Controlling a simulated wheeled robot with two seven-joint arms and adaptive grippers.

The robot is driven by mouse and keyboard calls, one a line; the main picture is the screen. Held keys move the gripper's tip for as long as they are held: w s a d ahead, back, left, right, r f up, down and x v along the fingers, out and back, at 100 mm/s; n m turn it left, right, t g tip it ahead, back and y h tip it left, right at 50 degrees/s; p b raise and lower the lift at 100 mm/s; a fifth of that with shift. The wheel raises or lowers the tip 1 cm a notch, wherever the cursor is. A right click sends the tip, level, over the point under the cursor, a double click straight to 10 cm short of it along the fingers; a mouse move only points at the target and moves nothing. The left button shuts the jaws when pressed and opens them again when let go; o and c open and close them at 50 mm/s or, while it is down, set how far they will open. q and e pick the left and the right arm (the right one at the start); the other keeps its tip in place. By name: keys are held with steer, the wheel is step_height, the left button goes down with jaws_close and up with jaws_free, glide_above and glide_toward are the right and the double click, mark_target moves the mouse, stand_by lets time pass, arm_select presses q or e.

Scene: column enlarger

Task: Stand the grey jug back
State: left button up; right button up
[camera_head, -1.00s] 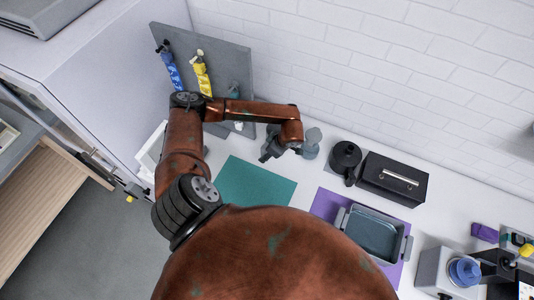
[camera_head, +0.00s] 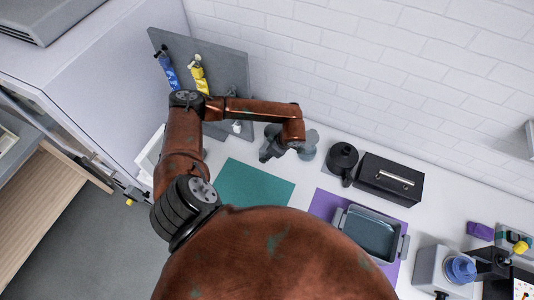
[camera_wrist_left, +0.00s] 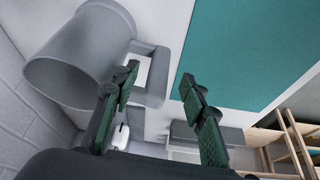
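The grey jug (camera_wrist_left: 75,60) fills the upper left of the left wrist view, its round end facing lower left. Its squared handle (camera_wrist_left: 157,80) projects to the right, towards the fingers. My left gripper (camera_wrist_left: 160,100) is open; one finger overlaps the handle in the picture and the other is apart from it, near the teal mat. Contact cannot be told. In the head view my left gripper (camera_head: 268,152) is beside the jug (camera_head: 309,146), which is partly hidden by my arm. My right gripper is not in view.
A teal mat (camera_head: 250,185) lies clear in front. To the right are a black kettle-like pot (camera_head: 342,158), a black box (camera_head: 390,182) and a grey tray (camera_head: 345,222) on a purple mat. A grey board (camera_head: 225,65) with blue and yellow items leans behind. A brick wall closes the back.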

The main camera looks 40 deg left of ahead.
arm_select(q)
steer(key=p+v, duration=0.1)
steer(key=v, duration=0.3)
steer(key=shift+d+r+p, duration=0.1)
steer(key=shift+r+p, duration=0.05)
steer(key=shift+p, duration=0.25)
stand_by(0.4)
steer(key=shift+w, duration=0.1)
steer(key=v, duration=1.2)
stand_by(0.3)
